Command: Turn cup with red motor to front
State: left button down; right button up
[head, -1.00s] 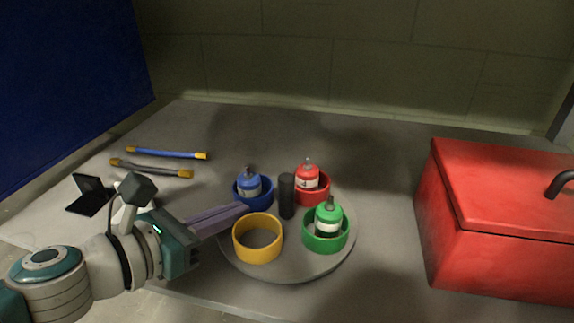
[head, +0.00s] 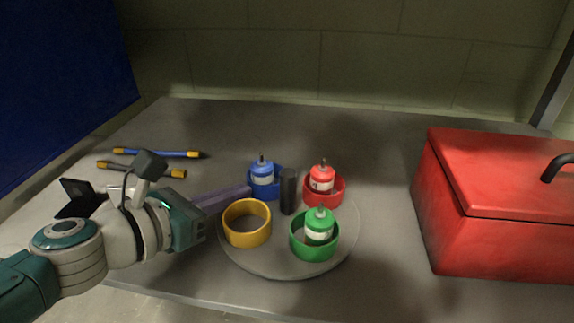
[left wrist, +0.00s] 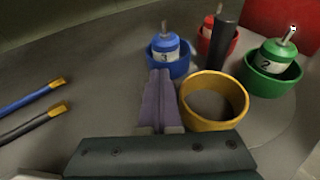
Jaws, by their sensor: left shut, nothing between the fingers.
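The round grey turntable (head: 283,262) carries several coloured cups around a dark centre post (head: 288,190). The red cup (head: 325,196) with the red motor (head: 322,176) is at the back right. The green cup (head: 314,250) with the green motor (head: 319,226) is at the front right. The blue cup (head: 266,188) with its blue motor (head: 262,172) is at the back left. The yellow cup (head: 247,232) is empty at the front left. My left gripper (left wrist: 158,90) is shut and empty, its fingertips beside the blue and yellow cups. My right gripper is not in view.
A large red toolbox (head: 500,195) stands at the right. Two tubes, one blue (head: 160,153) and one dark (head: 140,169) with yellow ends, lie at the back left. A small black object (head: 80,196) lies left of my arm. The back table is clear.

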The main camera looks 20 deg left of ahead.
aim_at(245, 174)
pick_arm(q)
jog(key=shift+w, duration=0.9)
jog(key=shift+w+b, duration=0.65)
jog(key=shift+w+d+r+m+h, duration=0.1)
jog(key=shift+w+d+m+h, duration=0.2)
jog(key=shift+m+h, duration=0.35)
jog(key=shift+w+d+r+m+g+h+b, duration=0.1)
jog(key=shift+w+r+m+g+h+b, duration=0.1)
jog(key=shift+w+m+g+h+b, duration=0.45)
jog(key=shift+d+f+m+g+h, duration=0.15)
jog(key=shift+m+g+h, duration=0.15)
jog(key=shift+h, duration=0.2)
dwell(4.6)
